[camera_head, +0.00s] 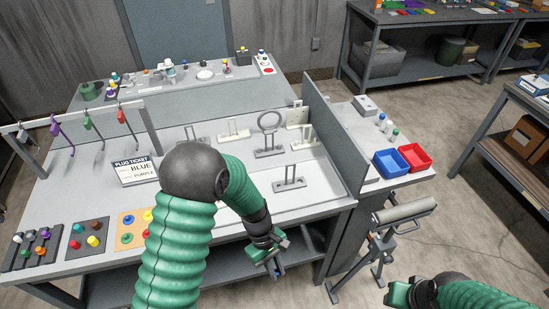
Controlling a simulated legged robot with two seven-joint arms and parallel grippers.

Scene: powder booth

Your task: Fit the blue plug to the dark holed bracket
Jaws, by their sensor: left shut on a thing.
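My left gripper (270,257) hangs low at the front edge of the bench. It is shut, and a small bluish piece shows at its fingertips, too small to identify surely as the blue plug. Several grey brackets stand on the bench behind my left arm. One upright grey bracket (289,178) is nearest the front, and a pale plate with holes (298,114) stands at the back. I cannot tell which is the dark holed bracket. A blue piece (128,219) sits on an orange board at left. My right gripper (412,292) is at bottom right; its jaws are unclear.
A ticket (135,170) reads PLUG TICKET, BLUE, PURPLE. Boards with coloured plugs (88,239) lie at front left.

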